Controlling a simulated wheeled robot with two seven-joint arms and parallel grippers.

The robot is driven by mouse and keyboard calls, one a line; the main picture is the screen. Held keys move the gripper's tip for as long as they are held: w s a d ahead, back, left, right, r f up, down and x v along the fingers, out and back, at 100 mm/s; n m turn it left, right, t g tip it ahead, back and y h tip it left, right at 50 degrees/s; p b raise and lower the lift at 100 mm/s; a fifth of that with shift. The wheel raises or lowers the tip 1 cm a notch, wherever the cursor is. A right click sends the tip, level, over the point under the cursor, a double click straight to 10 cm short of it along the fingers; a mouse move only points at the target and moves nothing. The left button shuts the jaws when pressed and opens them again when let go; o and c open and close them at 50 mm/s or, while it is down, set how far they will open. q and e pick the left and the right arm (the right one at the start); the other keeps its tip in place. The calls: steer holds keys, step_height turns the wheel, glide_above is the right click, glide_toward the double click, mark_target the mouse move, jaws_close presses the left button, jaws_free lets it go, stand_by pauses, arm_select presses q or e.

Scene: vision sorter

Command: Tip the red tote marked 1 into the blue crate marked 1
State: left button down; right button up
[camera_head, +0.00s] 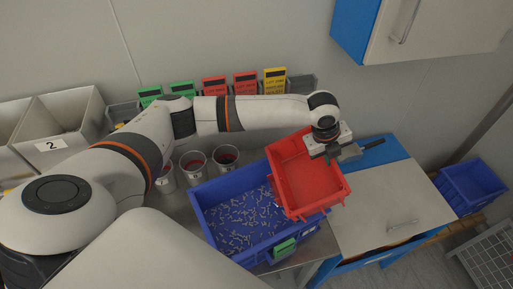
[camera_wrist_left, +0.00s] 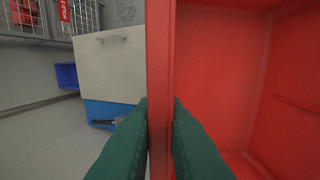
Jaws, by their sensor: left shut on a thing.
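The red tote (camera_head: 310,178) is held up over the right end of the blue crate (camera_head: 213,240), and it looks tilted. Its visible inside is bare red, and no number on it can be read. The blue crate stands on the bench with many small grey metal parts (camera_head: 240,217) spread over its floor. A green label is on its front, too small to read. My left gripper (camera_head: 328,152) is shut on the tote's far rim. In the left wrist view, its green fingers (camera_wrist_left: 160,118) pinch the red tote wall (camera_wrist_left: 215,80). My right gripper is not in view.
Grey bins (camera_head: 65,115) are at the left, one marked 2. A light cabinet top (camera_head: 385,210) with a dark-handled tool (camera_head: 362,149) lies right. Another blue crate (camera_head: 470,187) is farther right.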

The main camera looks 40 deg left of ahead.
arm_select(q)
steer(key=shift+w+d+f+g+y, duration=0.2)
steer(key=shift+w+d+g+y, duration=0.25)
steer(key=shift+w+d, duration=0.3)
step_height(320, 180, down, 6)
steer(key=w+d+g+y+b, duration=0.2)
steer(key=g+b, duration=0.1)
steer(key=b, duration=0.2)
steer(key=shift+w+d+r+b, duration=0.25)
steer(key=shift+w+d+b, duration=0.05)
steer(key=shift+d+b, duration=0.05)
steer(key=shift+y, duration=0.25)
